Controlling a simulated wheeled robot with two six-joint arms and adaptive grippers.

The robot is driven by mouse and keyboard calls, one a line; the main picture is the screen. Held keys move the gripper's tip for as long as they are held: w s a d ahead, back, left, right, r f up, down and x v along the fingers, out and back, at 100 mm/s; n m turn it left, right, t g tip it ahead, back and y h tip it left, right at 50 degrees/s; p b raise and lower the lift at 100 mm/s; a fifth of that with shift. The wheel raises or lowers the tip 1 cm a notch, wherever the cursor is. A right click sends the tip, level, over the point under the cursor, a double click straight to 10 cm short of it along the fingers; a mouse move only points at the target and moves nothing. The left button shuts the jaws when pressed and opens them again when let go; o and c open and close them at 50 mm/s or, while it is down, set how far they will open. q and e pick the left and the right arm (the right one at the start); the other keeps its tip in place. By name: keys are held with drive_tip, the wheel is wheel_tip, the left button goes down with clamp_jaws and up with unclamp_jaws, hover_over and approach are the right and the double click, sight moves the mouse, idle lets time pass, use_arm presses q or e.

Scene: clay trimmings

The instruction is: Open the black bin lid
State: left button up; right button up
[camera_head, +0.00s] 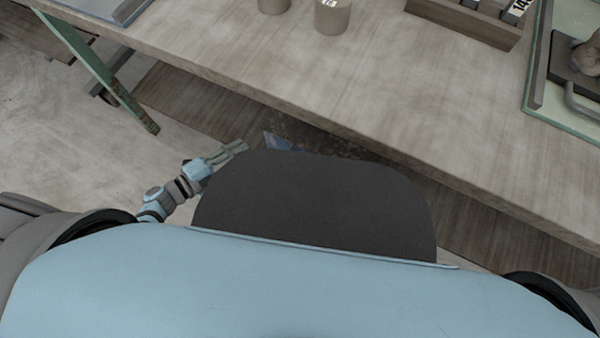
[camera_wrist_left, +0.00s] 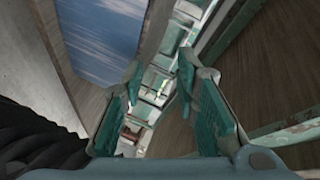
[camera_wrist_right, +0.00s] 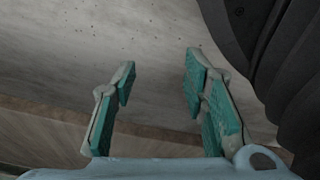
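I cannot make out the black bin or its lid in any view. My left gripper (camera_head: 232,151) is low in front of the worktable, left of centre in the head view. In the left wrist view its two teal fingers (camera_wrist_left: 160,68) stand apart with nothing between them. My right gripper is out of the head view. In the right wrist view its teal fingers (camera_wrist_right: 160,66) are apart and empty, in front of a speckled grey surface.
A long worktable (camera_head: 330,95) crosses the head view, with a grey pot (camera_head: 332,17) and a wooden box (camera_head: 465,22) on it. A blue thing (camera_head: 281,142) shows below its edge, near my left gripper. A blue panel (camera_wrist_left: 108,28) fills the left wrist view's upper left.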

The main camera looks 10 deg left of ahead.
sight(301, 161)
use_arm(q)
drive_tip(key=s+d+f+m+g+h+b, duration=0.3)
drive_tip(key=d+f+m+g+h+b, duration=0.1)
drive_tip(key=m, duration=0.3)
use_arm(e)
drive_tip(key=x, duration=0.7)
use_arm(q)
drive_tip(key=shift+g, duration=0.3)
drive_tip(key=x, duration=0.4)
drive_tip(key=b+x, duration=0.1)
drive_tip(key=x, duration=0.3)
drive_tip(key=b+x, duration=0.1)
drive_tip(key=x, duration=0.4)
drive_tip(key=shift+r, duration=0.35)
drive_tip(key=shift+w+d, duration=0.15)
drive_tip(key=shift+d, duration=0.2)
use_arm(e)
drive_tip(key=w+r, duration=0.1)
drive_tip(key=w+a+r, duration=0.1)
drive_tip(key=w+r, duration=0.1)
drive_tip(key=shift+w+a, duration=0.15)
drive_tip(key=shift+a, duration=0.2)
use_arm(q)
clamp_jaws()
use_arm(e)
drive_tip(key=shift+f, duration=0.1)
